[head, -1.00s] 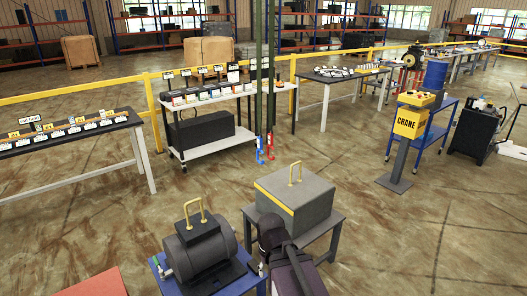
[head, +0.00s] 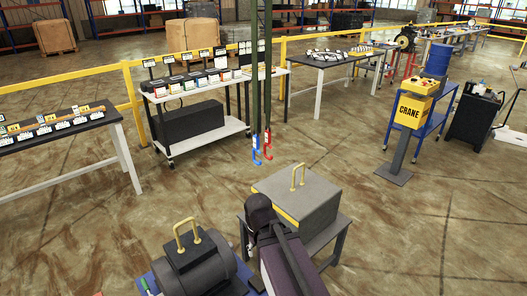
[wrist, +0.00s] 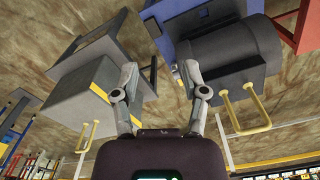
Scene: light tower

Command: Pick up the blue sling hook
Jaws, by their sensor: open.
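The blue sling hook (head: 256,151) hangs at the lower end of a long dark green sling (head: 255,70) in the head view. A red hook (head: 267,146) hangs close beside it on its right, on a second green sling. Both hang in the air beyond the grey block. In the wrist view my gripper (wrist: 158,70) is open, with nothing between its fingers. The blue hook does not show in the wrist view. In the head view my dark arm rises at the bottom centre, and its fingers cannot be made out.
A grey block (head: 310,212) with a yellow handle stands on a low table right of my arm. A dark motor (head: 205,268) with a yellow handle is to the left. A white cart (head: 205,137) stands behind the hooks. A yellow CRANE pedestal (head: 411,112) is at right.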

